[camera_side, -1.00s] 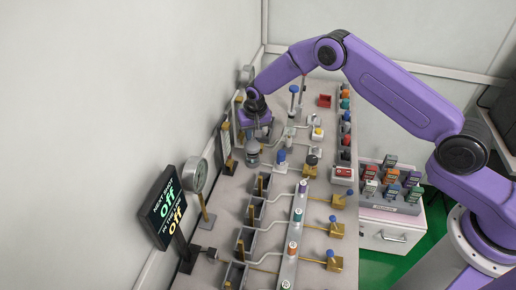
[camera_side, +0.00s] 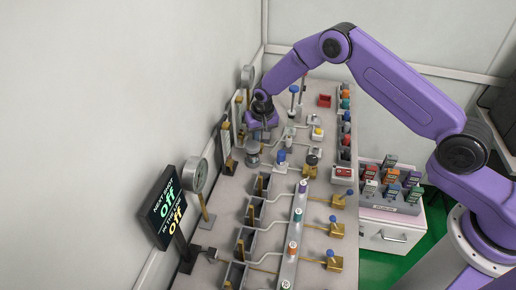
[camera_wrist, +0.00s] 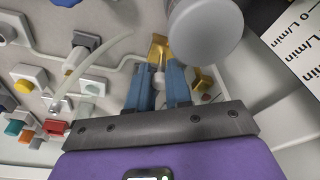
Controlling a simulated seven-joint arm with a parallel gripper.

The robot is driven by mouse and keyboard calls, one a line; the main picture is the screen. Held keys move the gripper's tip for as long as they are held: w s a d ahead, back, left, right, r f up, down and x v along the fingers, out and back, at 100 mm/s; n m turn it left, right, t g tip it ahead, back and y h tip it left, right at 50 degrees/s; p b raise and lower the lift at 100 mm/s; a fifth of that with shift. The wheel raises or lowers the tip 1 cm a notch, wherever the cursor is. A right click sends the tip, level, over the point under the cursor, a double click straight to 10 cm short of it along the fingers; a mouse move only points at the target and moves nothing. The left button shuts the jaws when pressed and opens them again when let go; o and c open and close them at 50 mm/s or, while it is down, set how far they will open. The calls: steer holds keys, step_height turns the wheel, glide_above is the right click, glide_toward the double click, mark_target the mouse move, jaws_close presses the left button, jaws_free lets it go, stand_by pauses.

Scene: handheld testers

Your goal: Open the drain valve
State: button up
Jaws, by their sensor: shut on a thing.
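My gripper (camera_wrist: 159,92) shows its two blue-grey fingers close together in the wrist view. They are shut on a small pale stem (camera_wrist: 158,78), with a brass block (camera_wrist: 157,47) just beyond it. I take the stem for the drain valve's handle, but no label confirms this. In the side view my gripper (camera_side: 263,135) is low over the far left part of the bench, and its fingers hide what they hold. Whether the valve is open or closed cannot be told.
A grey cylinder (camera_wrist: 205,28) hangs close beside the fingers in the wrist view. A round gauge (camera_side: 196,176) and a dark sign reading "off" (camera_side: 165,209) stand at the bench's left edge. Brass valves with blue knobs (camera_side: 336,229) line the near right. Handheld testers (camera_side: 391,181) stand in a rack at right.

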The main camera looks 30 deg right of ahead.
mark_target(263, 152)
steer(key=shift+o, duration=0.3)
steer(key=shift+s+d, duration=0.45)
steer(key=shift+d, duration=0.2)
steer(key=o, duration=1.1)
steer(key=shift+o, duration=0.2)
steer(key=shift+a, duration=0.1)
steer(key=shift+r, duration=0.15)
steer(key=shift+a+r, duration=0.1)
steer(key=shift+r, duration=2.8)
